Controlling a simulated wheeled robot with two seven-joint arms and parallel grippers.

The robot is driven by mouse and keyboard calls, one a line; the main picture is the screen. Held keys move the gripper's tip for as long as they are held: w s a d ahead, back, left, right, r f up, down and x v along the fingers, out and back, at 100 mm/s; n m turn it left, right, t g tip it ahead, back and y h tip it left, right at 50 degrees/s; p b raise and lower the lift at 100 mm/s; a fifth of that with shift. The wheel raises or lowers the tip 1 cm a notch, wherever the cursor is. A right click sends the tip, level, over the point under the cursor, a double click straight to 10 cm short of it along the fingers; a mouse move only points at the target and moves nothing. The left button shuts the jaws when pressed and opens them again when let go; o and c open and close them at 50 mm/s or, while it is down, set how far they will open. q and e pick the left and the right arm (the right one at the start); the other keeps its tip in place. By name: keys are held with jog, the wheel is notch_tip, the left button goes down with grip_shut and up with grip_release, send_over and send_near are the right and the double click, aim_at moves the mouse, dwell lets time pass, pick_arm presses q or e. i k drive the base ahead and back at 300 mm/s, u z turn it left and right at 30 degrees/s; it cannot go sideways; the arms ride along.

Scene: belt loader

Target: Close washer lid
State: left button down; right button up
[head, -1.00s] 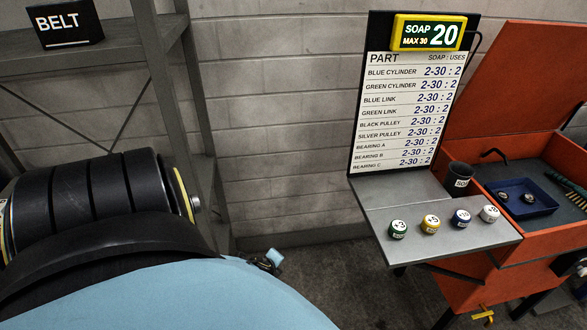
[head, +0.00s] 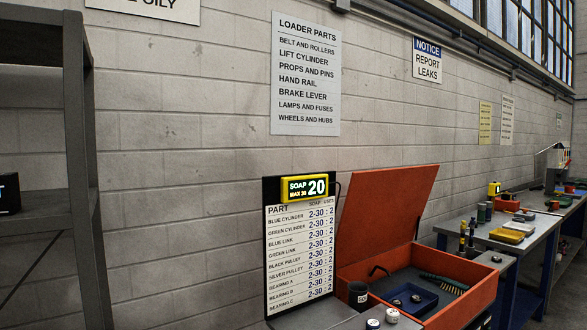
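The orange parts washer stands at the lower right of centre in the head view. Its orange lid (head: 388,215) is open, tilted up and back toward the wall. The washer's tub (head: 468,307) holds a blue tray (head: 412,299) with small round parts in it, and a dark brush (head: 444,283). A black cup (head: 358,292) stands at its left edge. Neither of my grippers is in view.
A parts sign with a yellow soap display (head: 308,188) reading 20 stands left of the lid. White-topped pots (head: 392,315) sit on the shelf below it. A workbench (head: 528,232) with tools is at right, a grey rack (head: 77,160) at left.

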aim_at(383, 210)
jog(key=u, duration=0.3)
jog(key=i, duration=0.8)
jog(key=z, duration=0.9)
jog(key=i, duration=0.85)
jog(key=z, duration=0.9)
